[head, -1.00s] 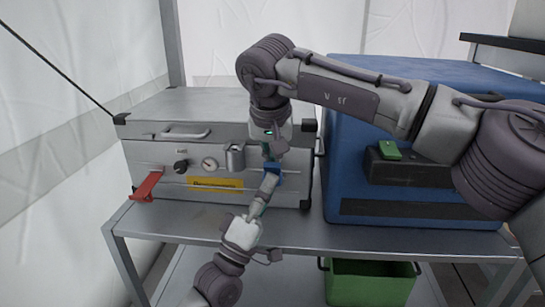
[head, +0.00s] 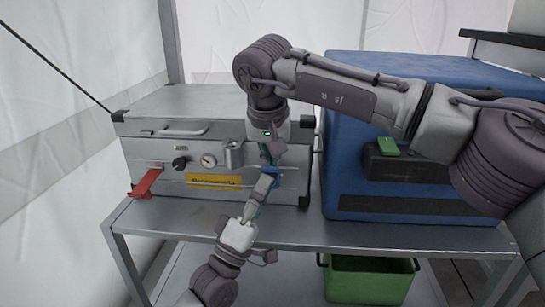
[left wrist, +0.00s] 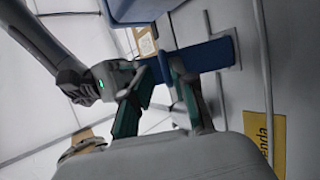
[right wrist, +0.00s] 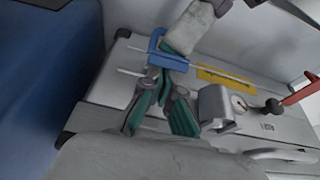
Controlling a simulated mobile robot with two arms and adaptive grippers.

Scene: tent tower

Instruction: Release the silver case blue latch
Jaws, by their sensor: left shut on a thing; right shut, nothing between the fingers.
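The silver case (head: 232,152) stands on the metal shelf at the left. Its blue latch (head: 274,179) is on the right part of the front face. A red latch (head: 147,183) juts out at the left end. My left gripper (head: 264,188) comes up from below and is shut on the blue latch, which also shows between its fingers in the left wrist view (left wrist: 210,58). My right gripper (head: 269,158) is shut and empty just above the blue latch. In the right wrist view its fingertips (right wrist: 166,80) are close to the blue latch (right wrist: 166,59); I cannot tell whether they touch.
A big blue case (head: 345,175) with a green-topped black latch (head: 388,147) stands close at the right. A green bin (head: 368,280) sits below the shelf (head: 340,232). The shelf's front strip is clear.

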